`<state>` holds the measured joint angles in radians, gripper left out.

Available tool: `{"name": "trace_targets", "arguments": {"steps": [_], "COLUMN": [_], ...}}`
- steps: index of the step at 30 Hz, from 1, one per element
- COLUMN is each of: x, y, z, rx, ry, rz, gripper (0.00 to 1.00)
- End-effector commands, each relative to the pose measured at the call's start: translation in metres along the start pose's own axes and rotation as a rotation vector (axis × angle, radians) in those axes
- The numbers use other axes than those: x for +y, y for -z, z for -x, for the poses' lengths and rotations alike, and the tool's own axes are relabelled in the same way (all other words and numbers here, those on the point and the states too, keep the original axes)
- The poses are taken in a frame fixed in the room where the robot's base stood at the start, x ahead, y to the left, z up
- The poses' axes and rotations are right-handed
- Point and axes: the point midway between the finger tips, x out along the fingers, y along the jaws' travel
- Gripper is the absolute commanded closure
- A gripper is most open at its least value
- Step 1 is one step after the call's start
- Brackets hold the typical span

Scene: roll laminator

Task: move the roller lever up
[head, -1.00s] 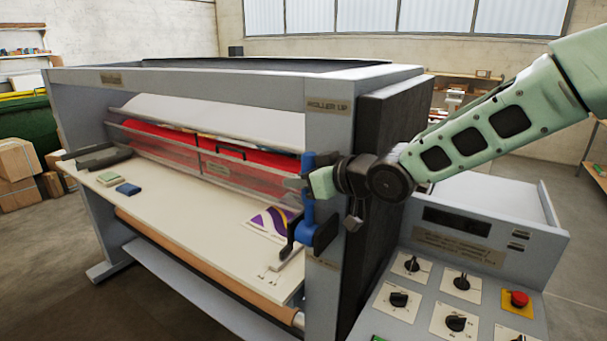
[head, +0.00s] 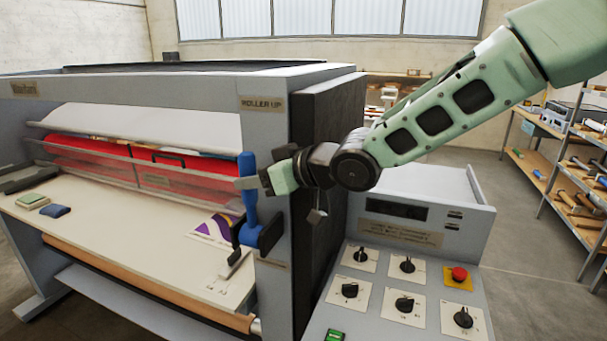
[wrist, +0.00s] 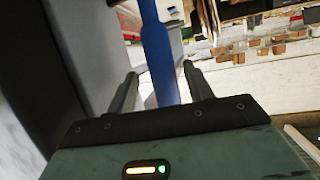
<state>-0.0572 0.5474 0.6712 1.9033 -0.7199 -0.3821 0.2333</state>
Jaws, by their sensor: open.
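The roller lever (head: 250,198) has a blue handle on a dark pivot at the front right post of the laminator. Its handle stands upright, with its top just below the "ROLLER UP" label (head: 262,104). My gripper (head: 247,183) is open at the upper half of the handle, reaching in from the right. In the wrist view, the blue handle (wrist: 158,55) shows between the two spread fingers of my gripper (wrist: 163,82), with gaps visible on both sides. I cannot tell whether a finger touches it.
The control panel (head: 402,285) with black knobs and a red emergency button (head: 459,274) lies below my arm. The feed table (head: 130,245) holds a purple print (head: 213,228) and two small pads. A shelf of tools (head: 570,180) stands at the far right.

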Motion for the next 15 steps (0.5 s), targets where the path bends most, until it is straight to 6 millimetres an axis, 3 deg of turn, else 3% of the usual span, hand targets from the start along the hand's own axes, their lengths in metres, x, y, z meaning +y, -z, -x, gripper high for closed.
{"name": "trace_targets", "arguments": {"steps": [3,15], "x": [0.002,0.001], "y": [-0.001,0.000], "z": [0.027,0.101], "rx": [0.000,-0.003], "ry": [-0.005,-0.005], "rz": [0.003,0.002], "gripper": [0.49,0.49]}}
